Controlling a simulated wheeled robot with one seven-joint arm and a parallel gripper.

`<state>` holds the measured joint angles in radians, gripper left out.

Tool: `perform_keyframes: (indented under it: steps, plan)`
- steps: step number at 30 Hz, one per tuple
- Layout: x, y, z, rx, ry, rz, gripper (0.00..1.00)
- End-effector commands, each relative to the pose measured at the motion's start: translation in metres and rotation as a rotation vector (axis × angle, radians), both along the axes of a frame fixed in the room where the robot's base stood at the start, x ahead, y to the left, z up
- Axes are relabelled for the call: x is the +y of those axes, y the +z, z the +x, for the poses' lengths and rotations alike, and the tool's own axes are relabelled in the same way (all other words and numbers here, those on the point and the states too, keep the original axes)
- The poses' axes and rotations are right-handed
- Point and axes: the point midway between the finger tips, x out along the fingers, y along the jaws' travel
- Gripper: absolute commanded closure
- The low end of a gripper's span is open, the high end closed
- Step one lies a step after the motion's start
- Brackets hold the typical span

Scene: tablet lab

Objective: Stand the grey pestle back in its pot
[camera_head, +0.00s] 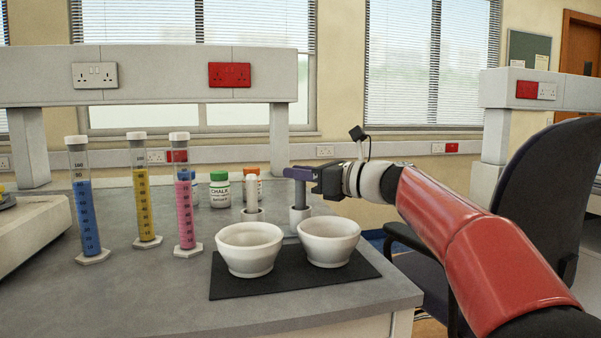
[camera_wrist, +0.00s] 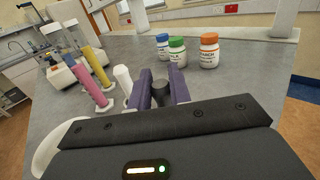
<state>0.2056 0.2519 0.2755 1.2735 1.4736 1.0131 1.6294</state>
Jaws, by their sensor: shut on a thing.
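The grey pestle (camera_head: 300,194) is upright in my gripper (camera_head: 300,174), and its dark top shows between the two purple fingers in the wrist view (camera_wrist: 158,92). My gripper is shut on it near its upper end. A small white pot (camera_head: 299,219) stands directly below, behind the right mortar. The pestle's lower end meets the pot's mouth in the head view; I cannot tell how deep inside it is. In the wrist view the pot is hidden.
A white pestle (camera_head: 251,190) stands in another pot (camera_head: 252,215) to the left. Two white mortars (camera_head: 249,248) (camera_head: 329,241) sit on a black mat (camera_head: 290,277) in front. Cylinders (camera_head: 186,205) and capped bottles (camera_head: 219,189) stand left and behind. The bench's right edge is close.

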Motion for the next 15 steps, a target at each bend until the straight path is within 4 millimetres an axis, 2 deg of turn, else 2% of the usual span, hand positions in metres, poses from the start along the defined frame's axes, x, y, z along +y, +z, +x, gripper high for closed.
perform_keyframes:
  steps: [2, 3, 8, 15]
  plan:
    - [0.0000, 0.0004, -0.0001, 0.000, 0.000, 0.001, 1.00]
    - [0.0000, 0.0005, -0.0001, 0.000, 0.000, 0.001, 0.78]
    - [0.0000, 0.0004, -0.0001, 0.000, 0.000, 0.001, 0.57]
    - [-0.0001, 0.0000, 0.0000, 0.000, 0.000, 0.000, 0.55]
